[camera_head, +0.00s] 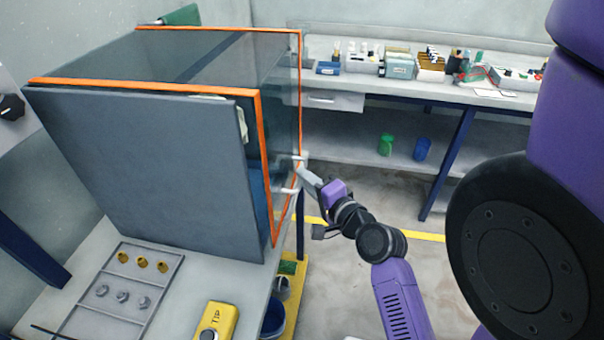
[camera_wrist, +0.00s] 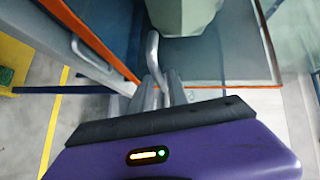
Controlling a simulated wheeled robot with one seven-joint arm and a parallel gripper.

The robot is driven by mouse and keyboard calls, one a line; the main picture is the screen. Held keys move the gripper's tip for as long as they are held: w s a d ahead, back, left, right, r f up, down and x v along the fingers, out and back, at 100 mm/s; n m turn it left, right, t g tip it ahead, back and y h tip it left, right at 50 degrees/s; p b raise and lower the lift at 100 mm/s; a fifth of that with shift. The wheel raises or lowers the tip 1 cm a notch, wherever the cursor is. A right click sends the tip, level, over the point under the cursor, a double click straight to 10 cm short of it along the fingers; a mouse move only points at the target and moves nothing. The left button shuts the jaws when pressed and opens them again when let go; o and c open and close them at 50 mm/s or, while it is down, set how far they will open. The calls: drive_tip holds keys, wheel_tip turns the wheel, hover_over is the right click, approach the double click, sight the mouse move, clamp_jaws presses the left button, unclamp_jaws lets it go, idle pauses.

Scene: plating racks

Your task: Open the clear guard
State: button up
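The clear guard (camera_head: 284,110) is a see-through panel with an orange edge on the right side of a boxy enclosure on the bench. A pale bar handle (camera_head: 290,190) stands out from its right side. My gripper (camera_head: 306,178) is at this handle. In the wrist view, the grey handle bar (camera_wrist: 152,48) runs down between my close-set fingers (camera_wrist: 160,88), which look shut on it. The fingers partly hide the lower end of the bar. The guard's orange edge (camera_wrist: 235,84) crosses behind the fingers.
A large grey panel (camera_head: 140,170) covers the enclosure's near side. A rack (camera_head: 88,290) with several brass and grey parts and a yellow box (camera_head: 217,322) lie on the bench. Another bench (camera_head: 510,100) stands at the back. The floor right of the guard is mostly clear.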

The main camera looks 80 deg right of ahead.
drive_tip(key=shift+x, duration=1)
clamp_jaws()
idle(0.8)
